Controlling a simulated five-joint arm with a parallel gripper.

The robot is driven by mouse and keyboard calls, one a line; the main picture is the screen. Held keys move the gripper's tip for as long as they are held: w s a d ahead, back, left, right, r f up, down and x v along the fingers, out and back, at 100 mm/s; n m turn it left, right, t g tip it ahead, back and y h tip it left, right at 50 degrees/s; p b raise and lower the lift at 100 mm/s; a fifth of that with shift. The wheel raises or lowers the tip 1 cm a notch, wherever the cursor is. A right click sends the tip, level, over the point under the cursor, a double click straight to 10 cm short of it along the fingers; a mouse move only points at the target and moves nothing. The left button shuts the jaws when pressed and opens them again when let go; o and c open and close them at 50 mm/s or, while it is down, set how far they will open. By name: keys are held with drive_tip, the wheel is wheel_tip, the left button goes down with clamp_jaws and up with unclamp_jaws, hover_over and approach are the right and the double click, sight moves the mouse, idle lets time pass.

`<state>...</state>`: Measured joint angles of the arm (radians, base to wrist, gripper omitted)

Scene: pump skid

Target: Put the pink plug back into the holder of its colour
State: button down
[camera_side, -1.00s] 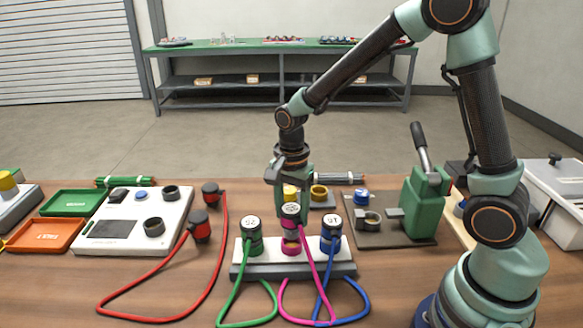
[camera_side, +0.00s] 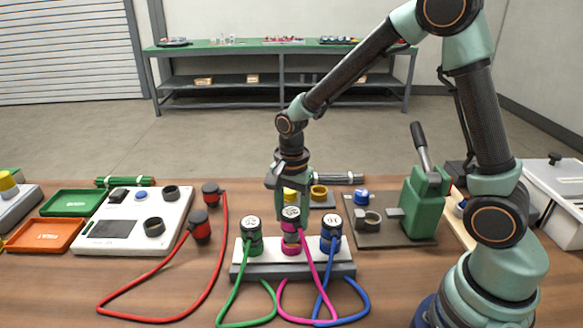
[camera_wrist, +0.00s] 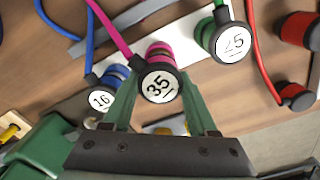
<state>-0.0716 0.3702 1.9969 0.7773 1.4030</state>
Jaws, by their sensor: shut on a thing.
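The pink plug (camera_side: 290,213) has a dark cap with a white label reading 35 in the wrist view (camera_wrist: 159,86), and a pink cable. My gripper (camera_wrist: 158,108) is shut on it, with green fingers on either side; my gripper also shows in the side view (camera_side: 288,188). The plug is upright, directly over the pink holder (camera_side: 290,248), the middle one on the white-topped block (camera_side: 268,257). Its lower end meets or partly enters the holder; I cannot tell how deep.
The green plug (camera_side: 250,230) stands left of the pink one and the blue plug (camera_side: 331,228) right, both close by. A green press (camera_side: 425,200) stands at the right. The front table has cable loops.

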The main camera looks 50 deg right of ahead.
drive_tip(key=shift+f, duration=1.25)
drive_tip(key=shift+c, duration=0.6)
unclamp_jaws()
drive_tip(key=shift+r, duration=0.1)
wheel_tip(320, 180, up, 12)
drive_tip(key=s+d+r+n+t, duration=0.2)
drive_tip(key=s+r+n+t, duration=0.3)
drive_tip(key=n, duration=1)
drive_tip(key=s+r, duration=0.2)
drive_tip(key=s, duration=0.2)
drive_tip(key=shift+s+d+t, duration=0.3)
drive_tip(key=shift+s+d, duration=0.05)
